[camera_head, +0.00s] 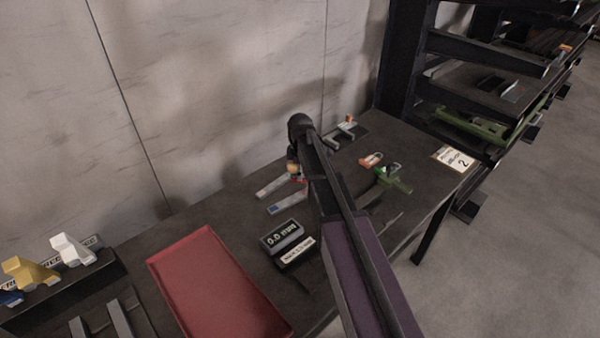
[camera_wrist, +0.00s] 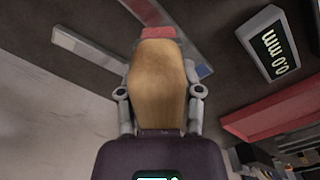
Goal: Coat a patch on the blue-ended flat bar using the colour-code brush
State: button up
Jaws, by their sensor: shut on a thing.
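My gripper (camera_wrist: 160,94) is shut on a brush with a wide tan wooden handle (camera_wrist: 159,82), which sits between the two grey fingers. A red part (camera_wrist: 158,32) shows beyond the handle; the bristles are hidden. In the head view my gripper (camera_head: 294,166) is above the bench, close to two flat bars, partly behind my arm. The blue-ended flat bar (camera_head: 289,204) lies nearer the display box, its blue end to the left. It also shows in the wrist view (camera_wrist: 181,41), partly behind the brush. A second grey bar (camera_head: 274,186) lies beside it. I cannot tell whether the brush touches either bar.
A "0.0 mm" display box (camera_head: 283,238) and a labelled dark block (camera_head: 297,253) stand in front of the bars. A red tray (camera_head: 215,285) lies left. A green clamp-like tool (camera_head: 392,180) and an orange item (camera_head: 370,160) lie right. The wall is close behind.

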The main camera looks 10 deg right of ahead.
jog(key=shift+r+p, duration=0.6)
jog(key=shift+r, duration=0.3)
jog(key=shift+s+f, duration=0.1)
jog(key=shift+s, duration=0.05)
